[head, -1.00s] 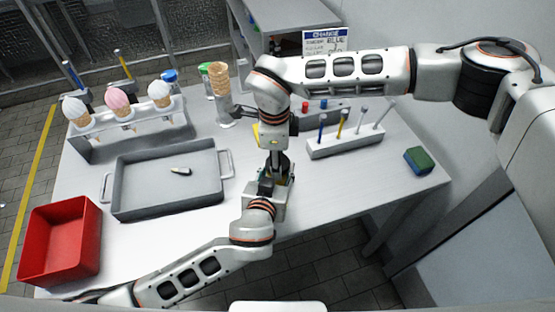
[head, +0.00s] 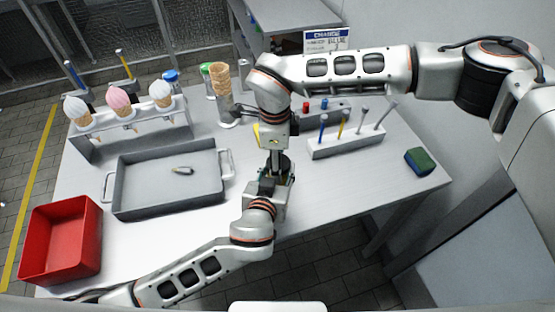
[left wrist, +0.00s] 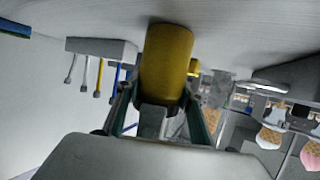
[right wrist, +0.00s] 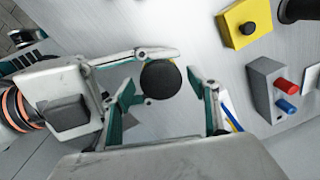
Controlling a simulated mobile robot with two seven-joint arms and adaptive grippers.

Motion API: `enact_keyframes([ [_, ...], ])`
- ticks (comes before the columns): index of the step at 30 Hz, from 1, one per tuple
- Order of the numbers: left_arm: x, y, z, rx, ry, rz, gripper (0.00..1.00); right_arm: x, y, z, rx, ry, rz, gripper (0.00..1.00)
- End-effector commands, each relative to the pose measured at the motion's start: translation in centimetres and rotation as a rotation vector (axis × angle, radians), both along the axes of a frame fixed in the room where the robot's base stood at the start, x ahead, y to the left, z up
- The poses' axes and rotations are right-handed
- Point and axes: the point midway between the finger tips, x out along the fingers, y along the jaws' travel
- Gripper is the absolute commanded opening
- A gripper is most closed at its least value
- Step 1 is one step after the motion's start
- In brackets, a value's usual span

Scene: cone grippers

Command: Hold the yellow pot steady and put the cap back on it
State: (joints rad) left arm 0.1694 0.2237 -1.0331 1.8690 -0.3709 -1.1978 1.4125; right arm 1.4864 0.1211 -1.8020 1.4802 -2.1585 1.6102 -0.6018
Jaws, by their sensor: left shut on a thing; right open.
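The yellow pot (left wrist: 168,60) fills the middle of the left wrist view. My left gripper (left wrist: 160,105) is shut around it, with a finger on each side. In the right wrist view a round black cap (right wrist: 160,80) is seen from above over the pot, with only a thin yellow edge below it. Whether it is fully seated cannot be told. My right gripper (right wrist: 167,90) is open, with its fingers on either side of the cap. In the head view, my right gripper (head: 281,158) is directly above my left gripper (head: 270,184), and the pot is mostly hidden.
A yellow block with a black knob (right wrist: 245,25) and a grey block with red and blue pegs (right wrist: 270,88) stand nearby. A tool rack (head: 345,146), grey tray (head: 135,208), red bin (head: 95,245), cone rack (head: 150,137) and sponge (head: 419,162) share the table.

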Motion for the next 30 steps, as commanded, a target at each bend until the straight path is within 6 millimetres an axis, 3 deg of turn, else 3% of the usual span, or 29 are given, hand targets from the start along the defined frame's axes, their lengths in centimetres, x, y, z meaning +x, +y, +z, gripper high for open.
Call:
enact_keyframes([
  [10, -0.1, 0.0, -0.2, 0.0, 0.004, -0.001, 0.0, 0.1, 0.0, 3.9, 0.0, -0.003, 0.0, 0.59],
  [22, -0.1, -0.1, -0.2, -0.002, 0.004, -0.002, 0.0, 0.1, 0.0, 4.3, 0.0, -0.001, 0.012, 0.57],
  [26, -0.2, -0.1, -0.2, -0.002, 0.004, -0.002, 0.0, 0.1, 0.0, 4.5, -0.002, 0.004, 0.095, 0.57],
  [30, -0.2, -0.1, -0.2, -0.002, 0.005, -0.003, 0.0, 0.2, 0.0, 5.1, -0.007, 0.015, 0.289, 0.57],
])
